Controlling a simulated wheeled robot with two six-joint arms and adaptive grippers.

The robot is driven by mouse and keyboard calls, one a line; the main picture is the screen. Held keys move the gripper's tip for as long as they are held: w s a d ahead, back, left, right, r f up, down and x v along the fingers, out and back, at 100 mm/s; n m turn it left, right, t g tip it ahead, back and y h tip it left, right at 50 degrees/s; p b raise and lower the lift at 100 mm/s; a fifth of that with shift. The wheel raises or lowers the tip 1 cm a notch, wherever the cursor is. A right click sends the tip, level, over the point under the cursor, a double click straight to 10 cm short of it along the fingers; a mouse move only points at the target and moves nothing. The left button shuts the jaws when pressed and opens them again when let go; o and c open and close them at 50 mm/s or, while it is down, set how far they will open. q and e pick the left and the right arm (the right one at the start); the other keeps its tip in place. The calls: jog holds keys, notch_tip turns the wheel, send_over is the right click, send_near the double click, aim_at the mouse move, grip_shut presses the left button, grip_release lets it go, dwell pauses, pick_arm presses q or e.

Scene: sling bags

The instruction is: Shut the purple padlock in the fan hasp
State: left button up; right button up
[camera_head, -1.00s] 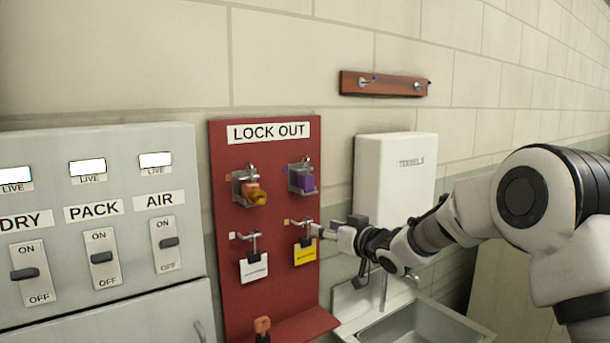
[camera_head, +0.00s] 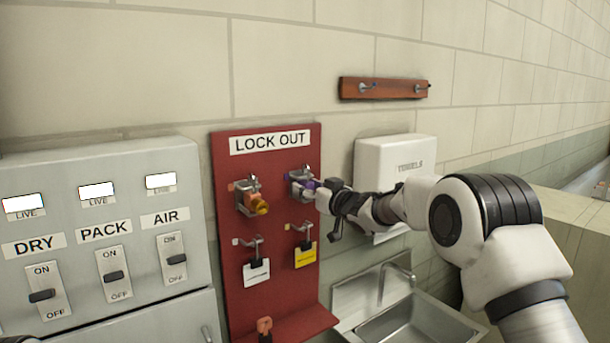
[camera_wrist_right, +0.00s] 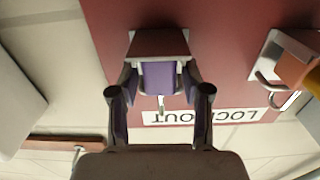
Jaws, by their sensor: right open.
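The purple padlock (camera_head: 309,184) sits in a metal holder at the upper right of the red LOCK OUT board. It also shows in the right wrist view (camera_wrist_right: 159,78), between my fingers. My right gripper (camera_head: 321,196) is open at the padlock, with one finger on each side of it (camera_wrist_right: 159,88). I cannot tell whether the fingers touch it. Part of the padlock is hidden by the gripper in the head view. No hasp labelled fan shows in these views. My left gripper is not in view.
The red board (camera_head: 278,223) also holds orange and yellow padlocks (camera_head: 251,199), a white tag (camera_head: 256,273) and a yellow tag (camera_head: 305,255). A grey switch panel (camera_head: 100,215) stands left. A towel box (camera_head: 385,155) and a sink (camera_head: 415,325) are right.

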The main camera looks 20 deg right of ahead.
jog(key=shift+w+f, duration=0.1)
jog(key=shift+c, duration=0.4)
grip_shut()
jog(key=shift+r+p, duration=0.3)
jog(key=shift+p, duration=0.05)
jog(key=shift+s+d+f+b, duration=0.1)
jog(key=shift+s+d+b, duration=0.05)
jog(key=shift+s+b, duration=0.2)
jog(key=shift+b+v, duration=0.65)
jog(key=shift+v, duration=0.3)
jog(key=shift+b+v, duration=1.2)
jog(key=shift+v, duration=1.5)
